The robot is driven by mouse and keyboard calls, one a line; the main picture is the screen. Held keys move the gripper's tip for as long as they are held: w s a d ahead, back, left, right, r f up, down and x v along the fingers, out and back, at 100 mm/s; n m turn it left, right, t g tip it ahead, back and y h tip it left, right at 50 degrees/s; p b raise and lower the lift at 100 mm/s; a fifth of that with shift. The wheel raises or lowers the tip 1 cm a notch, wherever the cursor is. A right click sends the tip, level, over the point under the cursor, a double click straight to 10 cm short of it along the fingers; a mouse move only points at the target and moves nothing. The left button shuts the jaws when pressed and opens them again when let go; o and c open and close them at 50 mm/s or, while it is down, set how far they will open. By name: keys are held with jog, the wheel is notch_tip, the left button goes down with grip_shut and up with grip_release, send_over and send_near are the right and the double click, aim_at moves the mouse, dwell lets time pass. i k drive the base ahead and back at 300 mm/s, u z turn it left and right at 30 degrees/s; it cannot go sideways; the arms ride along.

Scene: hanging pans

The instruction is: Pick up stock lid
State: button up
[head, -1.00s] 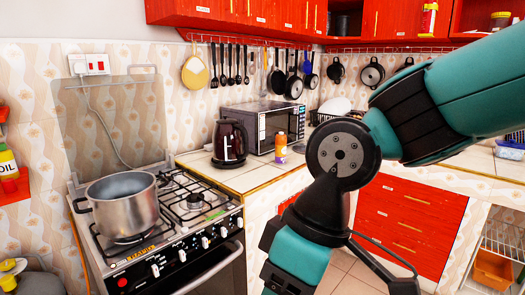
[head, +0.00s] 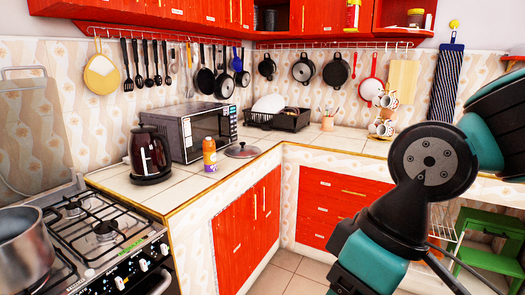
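A round lid (head: 241,150) with a dark knob lies on the tiled counter near the inner corner, to the right of an orange bottle. It looks like the stock lid. A steel stock pot (head: 22,245) stands on the stove at the left edge, cut off by the frame and open on top. My arm fills the right side of the view, with its black and teal links bent downward. My gripper itself does not show in this view, so I cannot see what it holds. Nothing touches the lid.
The orange bottle (head: 209,154), a dark kettle (head: 149,154) and a microwave (head: 195,130) stand left of the lid. A black dish rack (head: 279,120) is behind it. The gas stove (head: 95,235) is at left. Red cabinets (head: 247,225) front the counter. Bare tiles lie in front of the lid.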

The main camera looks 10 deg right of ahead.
aim_at(242, 150)
jog(key=u, duration=0.9)
jog(key=k, duration=0.65)
jog(key=z, duration=1.2)
jog(key=i, duration=1.05)
jog(key=z, duration=0.65)
jog(key=i, duration=1.55)
jog(key=u, duration=0.45)
jog(key=i, duration=0.75)
jog(key=u, duration=0.6)
